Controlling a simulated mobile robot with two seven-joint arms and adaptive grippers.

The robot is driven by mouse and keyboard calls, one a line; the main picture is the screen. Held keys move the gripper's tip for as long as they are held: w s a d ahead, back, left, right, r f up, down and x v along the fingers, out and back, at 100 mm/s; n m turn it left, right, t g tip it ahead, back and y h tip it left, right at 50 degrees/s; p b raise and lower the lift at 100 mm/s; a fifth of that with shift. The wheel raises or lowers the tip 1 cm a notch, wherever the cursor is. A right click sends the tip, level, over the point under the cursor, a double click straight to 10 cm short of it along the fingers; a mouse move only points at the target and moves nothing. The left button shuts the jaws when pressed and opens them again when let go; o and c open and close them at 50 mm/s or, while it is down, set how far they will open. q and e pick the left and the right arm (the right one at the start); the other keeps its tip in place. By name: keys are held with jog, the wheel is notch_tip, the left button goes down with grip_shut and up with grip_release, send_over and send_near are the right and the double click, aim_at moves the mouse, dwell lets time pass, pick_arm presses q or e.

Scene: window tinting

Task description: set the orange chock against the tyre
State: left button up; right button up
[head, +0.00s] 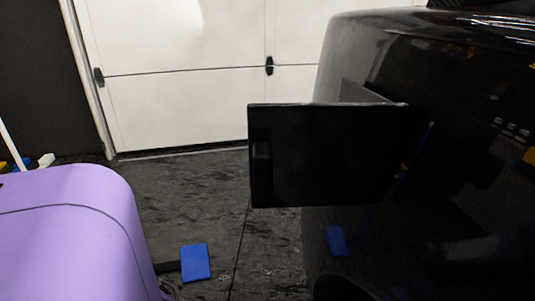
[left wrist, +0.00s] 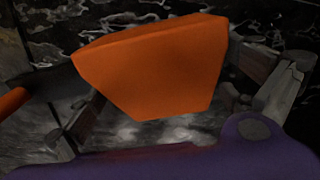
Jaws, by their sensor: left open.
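The orange chock (left wrist: 155,68) fills the middle of the left wrist view, a blocky wedge with slanted lower sides. My left gripper (left wrist: 165,95) is open, with one finger on each side of the chock. I cannot tell whether either finger touches it. An orange rod (left wrist: 14,101) shows at the left edge of that view, beside a dark strip that meets the chock's left end. No tyre is clearly visible; a dark curved shape shows low on the black car (head: 460,170) in the head view. Neither gripper shows in the head view.
A black rectangular panel (head: 320,155) stands out beside the car. A blue flat block (head: 196,262) with a dark handle lies on the dark floor (head: 195,195). A white garage door (head: 185,110) closes the back. Small coloured items and a white pole (head: 12,145) are at the far left.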

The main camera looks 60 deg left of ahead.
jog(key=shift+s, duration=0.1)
pick_arm(q)
jog(key=shift+r, duration=0.2)
notch_tip(320, 180, up, 12)
jog(key=p, duration=0.6)
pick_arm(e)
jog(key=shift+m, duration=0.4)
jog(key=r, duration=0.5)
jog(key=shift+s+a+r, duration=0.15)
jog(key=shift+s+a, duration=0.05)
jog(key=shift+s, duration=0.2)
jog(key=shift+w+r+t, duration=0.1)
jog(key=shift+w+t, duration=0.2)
